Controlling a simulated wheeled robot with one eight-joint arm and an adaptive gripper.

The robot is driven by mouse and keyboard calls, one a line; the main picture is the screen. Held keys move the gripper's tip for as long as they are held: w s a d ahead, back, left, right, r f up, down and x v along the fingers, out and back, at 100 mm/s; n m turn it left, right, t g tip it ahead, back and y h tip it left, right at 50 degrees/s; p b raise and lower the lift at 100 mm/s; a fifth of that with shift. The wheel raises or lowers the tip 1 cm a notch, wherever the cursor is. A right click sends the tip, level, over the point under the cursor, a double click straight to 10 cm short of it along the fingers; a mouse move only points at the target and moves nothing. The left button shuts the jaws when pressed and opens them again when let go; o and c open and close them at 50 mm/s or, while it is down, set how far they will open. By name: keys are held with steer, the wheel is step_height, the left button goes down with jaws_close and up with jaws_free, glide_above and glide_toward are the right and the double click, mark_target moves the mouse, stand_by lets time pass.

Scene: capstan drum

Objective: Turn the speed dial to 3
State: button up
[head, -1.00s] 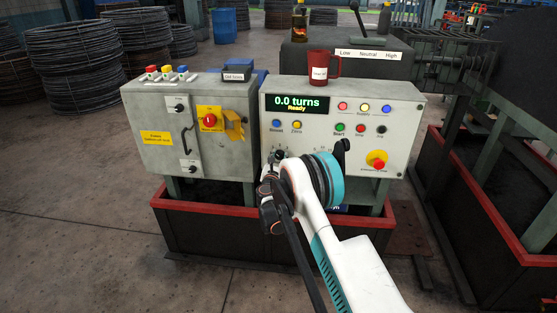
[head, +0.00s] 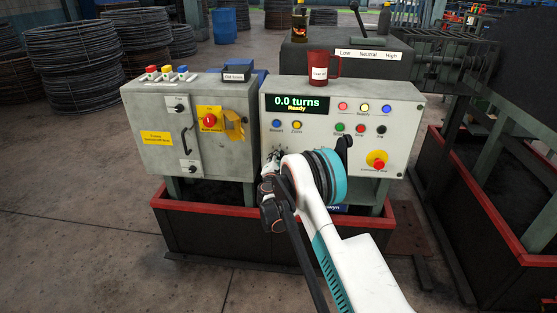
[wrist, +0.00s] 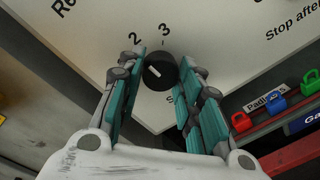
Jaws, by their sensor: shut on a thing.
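The speed dial (wrist: 160,70) is a round black knob with a short white mark on its face, set in the pale control panel in the wrist view. The figures 2 and 3 are printed on the panel beyond it, 3 almost straight above it and 2 to the upper left. I cannot tell which figure the white mark points at. My gripper (wrist: 162,68) is shut on the dial, with a teal finger on each side. In the head view my gripper (head: 272,160) is at the panel's lower left, and it and my arm hide the dial.
The panel display (head: 297,103) reads 0.0 turns, Ready. Push buttons and a red-on-yellow stop button (head: 378,162) are on the panel. A red mug (head: 323,68) stands on top. A grey cabinet (head: 160,135) is close on the left. Coloured padlocks (wrist: 276,103) hang below the panel.

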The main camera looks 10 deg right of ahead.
steer(key=shift+s+d+m+y, duration=0.1)
steer(key=shift+m+y, duration=0.4)
steer(key=shift+m, duration=4.2)
steer(key=o, duration=1.1)
steer(key=shift+c, duration=0.2)
steer(key=v, duration=1.2)
